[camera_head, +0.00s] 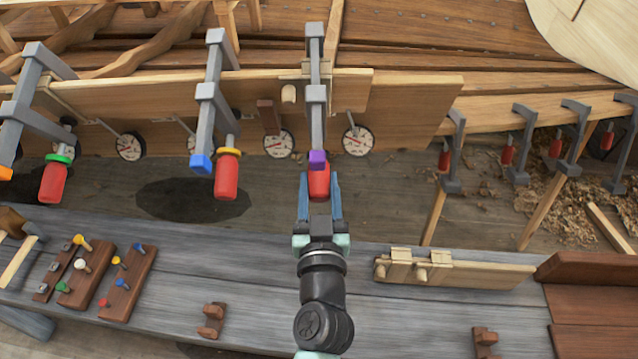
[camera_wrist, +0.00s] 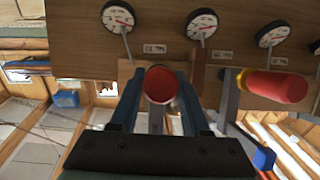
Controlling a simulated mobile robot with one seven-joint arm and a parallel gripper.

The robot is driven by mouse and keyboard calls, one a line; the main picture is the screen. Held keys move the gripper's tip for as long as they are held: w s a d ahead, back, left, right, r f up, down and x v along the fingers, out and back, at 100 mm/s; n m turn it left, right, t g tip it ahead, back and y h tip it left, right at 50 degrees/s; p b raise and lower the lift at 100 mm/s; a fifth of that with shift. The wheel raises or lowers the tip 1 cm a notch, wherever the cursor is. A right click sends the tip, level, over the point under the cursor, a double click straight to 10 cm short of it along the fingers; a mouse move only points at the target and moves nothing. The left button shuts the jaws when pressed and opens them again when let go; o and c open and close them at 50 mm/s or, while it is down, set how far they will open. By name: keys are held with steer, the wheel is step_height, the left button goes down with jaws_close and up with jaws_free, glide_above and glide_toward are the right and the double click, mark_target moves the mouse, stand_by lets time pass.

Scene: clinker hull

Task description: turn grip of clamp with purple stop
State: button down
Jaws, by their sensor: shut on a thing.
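The clamp with the purple stop (camera_head: 317,157) hangs on the plank edge at the middle of the head view, its grey bar (camera_head: 315,95) upright. Its red grip (camera_head: 319,182) sits just below the purple stop. My gripper (camera_head: 320,190) reaches up from below with its blue fingers on both sides of the red grip, shut on it. In the wrist view the red grip (camera_wrist: 159,86) shows end-on between my fingers. The purple stop is hidden in the wrist view.
A clamp with a blue stop (camera_head: 201,164) and red grip (camera_head: 228,175) hangs to the left, and one with a green ring (camera_head: 58,158) farther left. Dial gauges (camera_head: 358,140) line the plank. The bench (camera_head: 200,255) below holds peg blocks (camera_head: 128,283) and a wooden vise (camera_head: 420,267).

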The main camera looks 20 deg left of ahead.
steer(key=shift+f+b, duration=0.1)
steer(key=shift+b, duration=0.5)
steer(key=shift+f+m+y+b, duration=0.15)
steer(key=shift+m+y+b, duration=0.55)
steer(key=shift+b, duration=0.55)
steer(key=m+g+y+b, duration=0.1)
steer(key=m+y+b, duration=0.1)
steer(key=m+b, duration=0.1)
steer(key=shift+b, duration=0.9)
steer(key=m+y+b, duration=0.2)
steer(key=m+b, duration=0.1)
steer(key=b, duration=0.1)
steer(key=shift+f+g+y, duration=0.1)
steer(key=shift+g+y, duration=0.2)
steer(key=shift+d+m+y+b, duration=0.1)
steer(key=shift+m+y+b, duration=0.4)
steer(key=shift+m+b, duration=0.55)
steer(key=shift+c, duration=1.9)
jaws_free()
steer(key=shift+r, duration=0.25)
